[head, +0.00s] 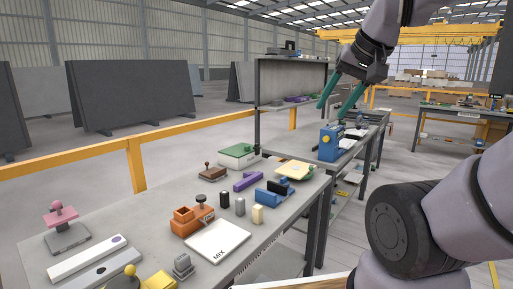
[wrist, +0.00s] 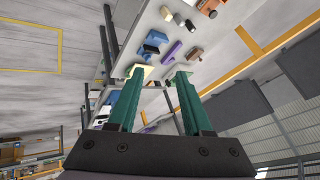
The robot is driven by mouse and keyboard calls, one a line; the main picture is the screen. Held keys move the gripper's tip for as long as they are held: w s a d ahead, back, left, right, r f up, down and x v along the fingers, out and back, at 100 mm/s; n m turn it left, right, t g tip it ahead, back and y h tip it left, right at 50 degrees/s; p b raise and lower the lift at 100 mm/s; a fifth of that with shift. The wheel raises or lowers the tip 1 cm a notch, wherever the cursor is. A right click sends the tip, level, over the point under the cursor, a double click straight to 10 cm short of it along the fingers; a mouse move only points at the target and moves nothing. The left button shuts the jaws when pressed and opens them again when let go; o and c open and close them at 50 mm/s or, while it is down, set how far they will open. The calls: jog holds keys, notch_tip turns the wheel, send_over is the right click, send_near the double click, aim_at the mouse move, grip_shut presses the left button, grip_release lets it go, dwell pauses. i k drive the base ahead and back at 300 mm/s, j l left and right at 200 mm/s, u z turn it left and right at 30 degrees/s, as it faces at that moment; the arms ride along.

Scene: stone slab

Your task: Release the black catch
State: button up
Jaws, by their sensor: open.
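A blue fixture (head: 268,195) lies on the near bench, with a black block-like part (head: 280,187) on it that may be the black catch; its exact state is too small to tell. In the wrist view the blue fixture (wrist: 157,37) and its black part (wrist: 150,49) show beyond the fingertips. My gripper (head: 331,111) is open and empty, with two teal fingers raised in the air above the far end of the bench, apart from the fixture. In the wrist view my gripper (wrist: 160,73) has a clear gap between its fingers.
The bench (head: 130,225) also holds a purple bar (head: 248,181), an orange block (head: 193,219), a white MIX plate (head: 217,240), a yellow-topped pad (head: 295,170) and several small pegs. A blue box with a yellow knob (head: 329,142) stands behind. Open air surrounds my gripper.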

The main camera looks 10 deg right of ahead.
aim_at(256, 146)
jog(key=i+l+u, duration=0.15)
jog(key=l, duration=0.2)
jog(key=i+l+u, duration=0.1)
jog(key=i+l, duration=0.15)
jog(key=i+l+u, duration=0.15)
jog(key=l, duration=0.3)
jog(key=i+l+u, duration=0.1)
jog(key=l, duration=0.3)
jog(key=i+l+u, duration=0.15)
jog(key=l, duration=0.25)
jog(key=i+l+u, duration=0.1)
jog(key=l, duration=0.3)
jog(key=i+l+u, duration=0.15)
jog(key=l, duration=0.3)
